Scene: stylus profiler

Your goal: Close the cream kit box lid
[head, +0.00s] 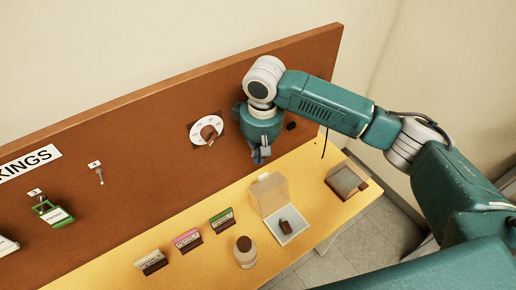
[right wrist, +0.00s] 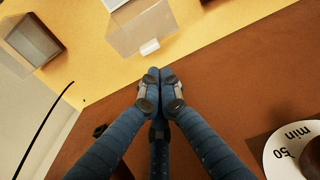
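The cream kit box (head: 300,230) stands open on the yellow table, with a small dark brown item (head: 285,226) inside. Its see-through lid (head: 270,193) stands up at the back edge. In the right wrist view the lid (right wrist: 138,28) is ahead of the fingertips, with a pale tab (right wrist: 150,48) at its edge. My right gripper (head: 261,158) points down above and behind the lid, near the brown board. Its fingertips (right wrist: 158,74) are together with nothing between them, apart from the lid. My left gripper is out of view.
A brown case with a clear top (head: 346,182) stands right of the kit box. A brown-capped jar (head: 245,258) and several small label holders (head: 187,240) are to its left. The upright brown board (head: 150,130) behind carries a dial (head: 207,131) and a black knob (head: 291,126).

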